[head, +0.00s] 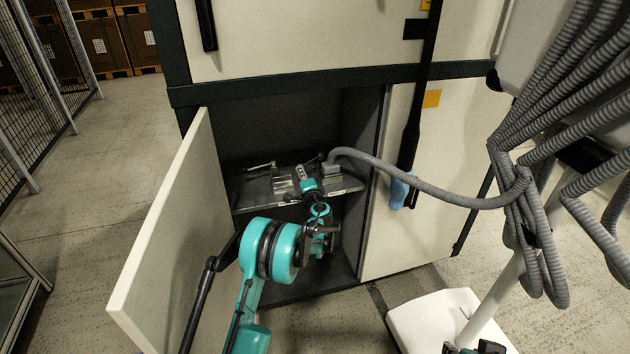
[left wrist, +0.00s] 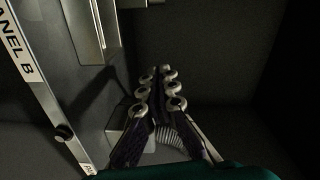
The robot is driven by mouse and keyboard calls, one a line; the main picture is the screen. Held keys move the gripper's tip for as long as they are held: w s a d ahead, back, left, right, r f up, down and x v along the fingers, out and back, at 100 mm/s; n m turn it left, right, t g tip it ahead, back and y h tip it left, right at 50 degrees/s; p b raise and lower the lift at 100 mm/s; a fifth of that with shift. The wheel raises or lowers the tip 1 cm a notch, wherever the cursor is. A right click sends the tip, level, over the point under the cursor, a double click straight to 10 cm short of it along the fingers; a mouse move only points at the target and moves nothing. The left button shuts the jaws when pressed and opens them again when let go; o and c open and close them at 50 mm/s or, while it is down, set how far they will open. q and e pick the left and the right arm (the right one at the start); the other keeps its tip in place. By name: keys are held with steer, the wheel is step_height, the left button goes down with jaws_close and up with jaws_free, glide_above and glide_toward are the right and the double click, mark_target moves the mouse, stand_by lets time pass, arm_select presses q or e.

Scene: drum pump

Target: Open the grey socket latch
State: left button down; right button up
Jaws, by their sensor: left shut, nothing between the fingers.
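The grey socket (head: 331,170) sits on the panel in the open cabinet, with a grey corrugated hose (head: 430,190) running from it to the right. My left gripper (head: 301,172) is over the panel, just left of the socket. In the left wrist view the gripper (left wrist: 158,72) has its fingers together, with nothing between them. Behind and below the fingers, part of a light grey block (left wrist: 117,130), apparently the socket, and ribbed hose (left wrist: 170,132) show. The latch cannot be made out clearly; the fingers cover part of that area. My right gripper's fingers do not show.
The cabinet door (head: 165,235) stands open on the left, beside my left arm. A metal bracket (left wrist: 95,25) and a strip lettered "PANEL B" (left wrist: 22,55) are left of the fingers. A blue-ended dark bar (head: 399,192) hangs before the closed right door (head: 432,240).

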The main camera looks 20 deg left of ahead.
arm_select(q)
steer(key=shift+w+a, duration=0.2)
steer(key=shift+a, duration=0.3)
steer(key=shift+w+a, duration=0.2)
steer(key=shift+a, duration=0.3)
steer(key=shift+w+a, duration=0.3)
steer(key=shift+a, duration=0.3)
steer(key=shift+w+a, duration=0.3)
steer(key=shift+a, duration=0.25)
steer(key=shift+a+r, duration=0.15)
steer(key=shift+a, duration=0.15)
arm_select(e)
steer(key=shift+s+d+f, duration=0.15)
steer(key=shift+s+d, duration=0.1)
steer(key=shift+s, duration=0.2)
arm_select(q)
steer(key=shift+a+r, duration=0.1)
steer(key=shift+a, duration=0.05)
